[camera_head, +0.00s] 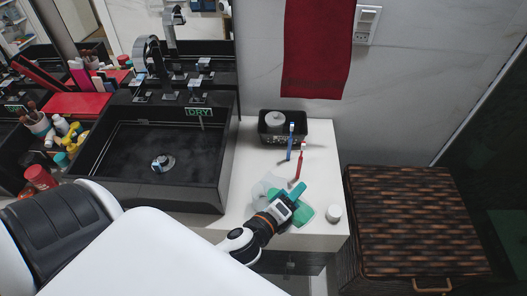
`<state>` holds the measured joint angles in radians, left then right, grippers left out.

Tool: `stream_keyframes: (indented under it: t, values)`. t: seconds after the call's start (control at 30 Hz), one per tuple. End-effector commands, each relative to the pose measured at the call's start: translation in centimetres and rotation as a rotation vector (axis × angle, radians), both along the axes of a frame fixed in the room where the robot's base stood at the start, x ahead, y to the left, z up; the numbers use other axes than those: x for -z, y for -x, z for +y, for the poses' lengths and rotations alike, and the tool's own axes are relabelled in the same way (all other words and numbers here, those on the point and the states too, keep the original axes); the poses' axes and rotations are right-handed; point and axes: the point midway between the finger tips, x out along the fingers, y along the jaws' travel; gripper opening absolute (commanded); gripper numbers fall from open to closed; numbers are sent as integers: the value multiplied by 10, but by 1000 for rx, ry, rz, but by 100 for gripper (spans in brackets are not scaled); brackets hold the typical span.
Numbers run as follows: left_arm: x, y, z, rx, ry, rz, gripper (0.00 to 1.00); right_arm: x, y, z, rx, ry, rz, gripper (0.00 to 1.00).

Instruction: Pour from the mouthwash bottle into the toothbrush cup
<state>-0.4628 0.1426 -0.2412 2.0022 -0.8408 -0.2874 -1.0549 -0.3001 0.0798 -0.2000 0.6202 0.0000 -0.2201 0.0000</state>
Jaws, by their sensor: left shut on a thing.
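My left gripper (288,204) reaches over the right end of the white counter and is shut on a green-teal item, which looks like the mouthwash bottle (305,214). The gripper covers much of it, so its full shape and tilt are unclear. A pale, see-through shape (264,187), perhaps the toothbrush cup, is just left of and behind the gripper, partly hidden. A blue toothbrush (290,142) and a red toothbrush (299,162) rise behind the gripper; their lower ends are hard to make out. My right gripper is not in view.
A small white round item (333,213) stands near the counter's right front edge. A black tray (282,128) with a round white item is at the back. A dark sink (150,160) lies left, a wicker hamper (415,220) right. The counter (322,150) is clear at back right.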

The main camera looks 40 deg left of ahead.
Motion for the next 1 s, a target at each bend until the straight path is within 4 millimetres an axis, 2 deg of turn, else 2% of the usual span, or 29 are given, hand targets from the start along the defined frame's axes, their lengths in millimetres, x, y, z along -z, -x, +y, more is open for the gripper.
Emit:
stream_keyframes:
  t: [1.0]
  values:
    - [0, 0, -1, 0, 61, 7, 32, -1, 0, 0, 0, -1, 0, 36]
